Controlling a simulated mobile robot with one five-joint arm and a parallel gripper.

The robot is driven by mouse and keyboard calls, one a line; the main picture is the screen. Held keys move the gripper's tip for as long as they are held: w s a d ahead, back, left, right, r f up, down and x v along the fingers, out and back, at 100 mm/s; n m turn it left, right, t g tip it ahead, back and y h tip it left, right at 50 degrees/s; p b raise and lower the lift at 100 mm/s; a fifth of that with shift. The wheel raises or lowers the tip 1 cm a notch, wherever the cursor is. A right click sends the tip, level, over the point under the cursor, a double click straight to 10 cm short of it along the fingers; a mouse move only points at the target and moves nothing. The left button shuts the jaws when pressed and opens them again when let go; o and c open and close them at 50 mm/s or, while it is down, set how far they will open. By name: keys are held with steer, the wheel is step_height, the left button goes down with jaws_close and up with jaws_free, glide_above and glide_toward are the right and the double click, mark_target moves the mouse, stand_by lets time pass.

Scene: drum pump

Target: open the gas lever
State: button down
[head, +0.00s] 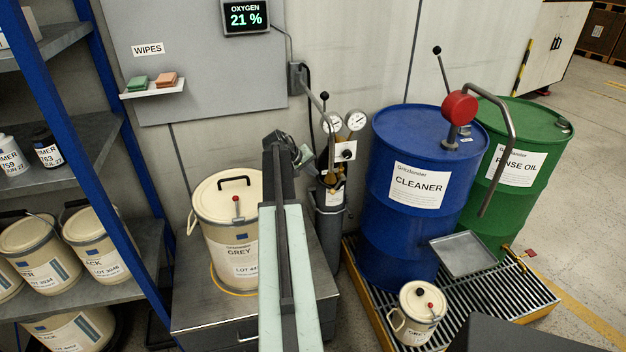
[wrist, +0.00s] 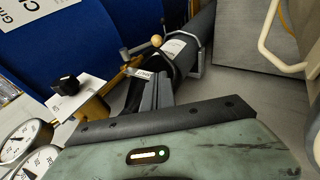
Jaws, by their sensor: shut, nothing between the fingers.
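The gas cylinder (head: 330,220) is a dark grey upright bottle behind my arm, with brass fittings at its top. In the wrist view the cylinder (wrist: 198,38) runs away from the camera, with a pale label and a grey holding band. A short brass arm with a tan ball (wrist: 157,40) stands beside its neck; it looks like the gas lever, but its setting is unclear. My gripper (wrist: 157,78) is shut and empty, pointing at the cylinder's neck near a small printed tag (wrist: 138,73). I cannot tell whether its tips touch anything.
Two gauges (head: 343,121) and a white plate with a black knob (head: 347,151) crowd the fittings. The blue CLEANER drum (head: 405,225) stands close right. A cream GREY pail (head: 226,215) stands left on a metal cabinet. A blue shelf post (head: 130,170) is farther left.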

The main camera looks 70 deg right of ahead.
mark_target(337, 186)
steer(key=s+d+f+b, duration=0.3)
steer(key=f+b, duration=0.3)
steer(key=f, duration=0.2)
steer(key=shift+s+d+b, duration=0.3)
steer(key=shift+s, duration=0.4)
